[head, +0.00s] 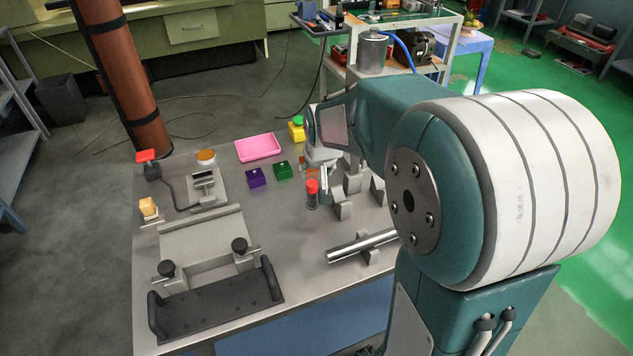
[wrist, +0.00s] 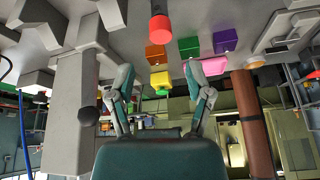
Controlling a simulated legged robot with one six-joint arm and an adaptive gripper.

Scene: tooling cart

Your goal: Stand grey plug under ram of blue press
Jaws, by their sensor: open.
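I cannot make out a blue press or its ram in either view; my arm hides the right part of the table in the head view. I cannot pick out the grey plug with certainty either. My gripper (wrist: 159,70) is open and empty in the wrist view, its two fingers spread apart. In the head view it is partly hidden by my arm, above the table near a dark cylinder with a red top (head: 312,187). That red top also shows in the wrist view (wrist: 160,28), beyond the fingertips.
The table (head: 290,222) holds a pink tray (head: 258,148), purple (head: 257,177) and green (head: 282,171) blocks, and a yellow block (head: 296,133). A steel bar (head: 362,246) rests on supports at right. A grey fixture with a black handled plate (head: 215,311) fills the front left.

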